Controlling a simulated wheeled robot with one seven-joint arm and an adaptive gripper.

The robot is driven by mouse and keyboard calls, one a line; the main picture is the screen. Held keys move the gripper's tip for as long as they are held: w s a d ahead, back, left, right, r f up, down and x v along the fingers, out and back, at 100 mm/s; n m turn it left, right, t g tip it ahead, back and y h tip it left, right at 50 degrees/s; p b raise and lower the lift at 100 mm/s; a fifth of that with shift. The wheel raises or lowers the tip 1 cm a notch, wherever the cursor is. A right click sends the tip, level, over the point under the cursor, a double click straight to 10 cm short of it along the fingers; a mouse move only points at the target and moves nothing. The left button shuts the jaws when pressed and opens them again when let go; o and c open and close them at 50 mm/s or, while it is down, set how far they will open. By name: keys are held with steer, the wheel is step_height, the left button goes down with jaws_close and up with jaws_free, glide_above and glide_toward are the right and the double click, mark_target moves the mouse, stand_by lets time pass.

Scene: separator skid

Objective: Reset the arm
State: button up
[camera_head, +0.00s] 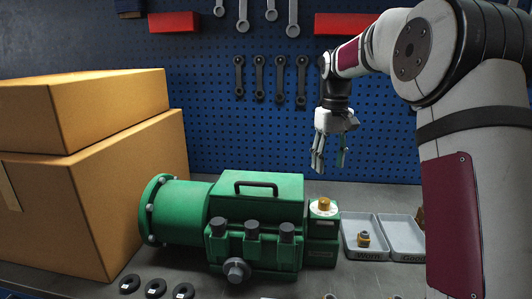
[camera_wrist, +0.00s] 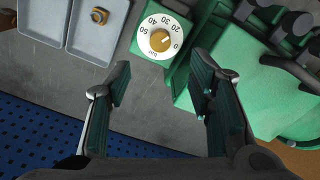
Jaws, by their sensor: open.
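My gripper (camera_head: 328,160) hangs from my raised arm at the right of the head view, fingers pointing down, above the bench behind the green separator. It is open and empty. In the wrist view its two fingers (camera_wrist: 160,95) stand wide apart with bare grey bench between them. The green separator unit (camera_head: 255,190) stands on the bench below and left of the gripper. Its dial with a brass knob (camera_head: 323,205) sits at its right end. The dial also shows in the wrist view (camera_wrist: 160,41), beyond the fingertips and not touched.
Two cardboard boxes (camera_head: 95,190) are stacked at the left. Grey trays (camera_head: 365,250) stand right of the separator, one holding a brass fitting (camera_head: 364,239). Black rings (camera_head: 155,288) lie in front. A blue pegboard (camera_head: 220,100) with hung wrenches closes off the back.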

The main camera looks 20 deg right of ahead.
steer(key=s+a+r+t, duration=0.1)
steer(key=s+a+r, duration=0.2)
steer(key=s+a, duration=0.35)
steer(key=s+a+r+t, duration=0.2)
steer(key=s+a+r, duration=0.2)
steer(key=s, duration=0.5)
steer(key=s+a+f+t, duration=0.1)
steer(key=s+a+f, duration=0.1)
steer(key=s, duration=0.6)
steer(key=s+a+f+t, duration=0.1)
steer(key=s+f, duration=0.3)
steer(key=s, duration=0.4)
steer(key=shift+a+m+t, duration=0.3)
steer(key=shift+a, duration=0.5)
steer(key=shift+f, duration=0.1)
